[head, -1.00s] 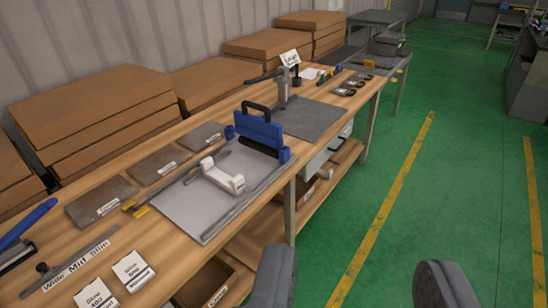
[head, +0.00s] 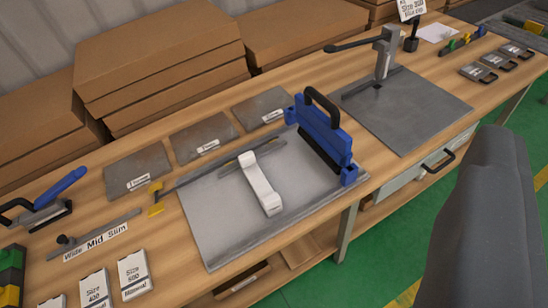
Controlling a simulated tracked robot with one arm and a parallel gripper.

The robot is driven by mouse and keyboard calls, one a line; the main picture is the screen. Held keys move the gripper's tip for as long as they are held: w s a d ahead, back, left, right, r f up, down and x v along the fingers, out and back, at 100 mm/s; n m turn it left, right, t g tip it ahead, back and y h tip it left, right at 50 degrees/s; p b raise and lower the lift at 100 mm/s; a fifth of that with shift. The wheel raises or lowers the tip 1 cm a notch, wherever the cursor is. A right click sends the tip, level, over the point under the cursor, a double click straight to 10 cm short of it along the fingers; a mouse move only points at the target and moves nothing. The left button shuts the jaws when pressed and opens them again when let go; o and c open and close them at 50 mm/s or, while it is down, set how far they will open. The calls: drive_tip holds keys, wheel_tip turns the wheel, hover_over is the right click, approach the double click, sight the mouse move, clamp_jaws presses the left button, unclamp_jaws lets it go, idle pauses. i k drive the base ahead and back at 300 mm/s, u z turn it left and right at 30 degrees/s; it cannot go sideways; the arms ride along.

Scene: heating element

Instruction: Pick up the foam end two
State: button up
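I cannot tell for sure which piece is foam end two, as the small labels are not readable. Three flat grey-brown slabs with small white labels lie in a row on the bench: a left slab (head: 137,167), a middle slab (head: 203,137) and a right slab (head: 261,107). Three small dark pieces with pale labels (head: 489,65) lie at the far right. One dark grey finger of my gripper (head: 488,215) shows large at the lower right, apart from the bench objects. The other finger is out of view, and nothing is visibly held.
A white bracket (head: 260,188) and a blue black-handled tool (head: 322,135) are on a grey metal plate (head: 215,225). A lever press (head: 383,58) stands on a dark board (head: 425,122). Cardboard boxes (head: 158,50) line the back. Green floor is open at lower right.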

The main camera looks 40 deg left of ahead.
sight(271, 201)
drive_tip(key=u, duration=0.2)
drive_tip(key=i, duration=1)
drive_tip(key=u, duration=0.3)
